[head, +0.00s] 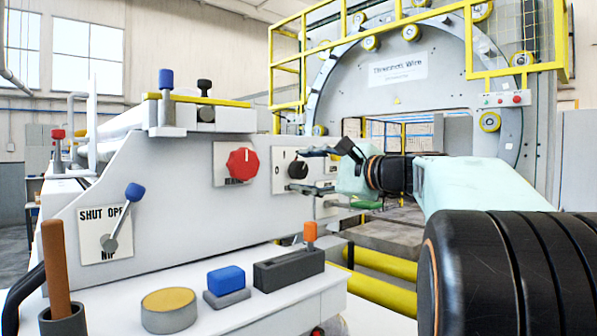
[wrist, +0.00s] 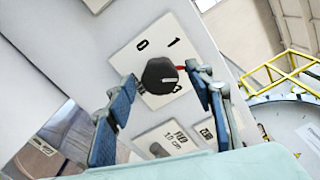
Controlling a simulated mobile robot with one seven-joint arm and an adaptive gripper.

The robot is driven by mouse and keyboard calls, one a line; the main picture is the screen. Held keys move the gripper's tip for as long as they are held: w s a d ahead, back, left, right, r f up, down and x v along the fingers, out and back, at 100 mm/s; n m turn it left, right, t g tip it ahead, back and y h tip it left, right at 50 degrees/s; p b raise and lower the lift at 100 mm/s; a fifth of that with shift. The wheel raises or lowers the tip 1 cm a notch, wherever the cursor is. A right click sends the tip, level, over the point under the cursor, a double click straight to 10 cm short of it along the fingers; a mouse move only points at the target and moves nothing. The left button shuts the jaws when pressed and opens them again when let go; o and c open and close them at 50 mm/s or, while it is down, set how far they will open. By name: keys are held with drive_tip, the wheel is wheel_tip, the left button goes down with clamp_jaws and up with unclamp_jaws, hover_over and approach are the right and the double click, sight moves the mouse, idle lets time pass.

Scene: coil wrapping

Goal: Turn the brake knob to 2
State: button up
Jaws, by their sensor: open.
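A small red mark shows at the knob's right edge. In the head view the black knob (head: 298,169) is on the side of the white machine. My gripper (wrist: 160,82) is open, with one blue-grey finger on each side of the knob; I cannot tell whether they touch it. It also shows in the head view (head: 310,157).
A red knob (head: 242,165) is left of the black one, its label partly hidden. A NIP lever (head: 122,218) is further left. Yellow rails (head: 380,262) lie lower right.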

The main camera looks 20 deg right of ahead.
drive_tip(key=v, duration=1.2)
drive_tip(key=shift+d+f, duration=0.1)
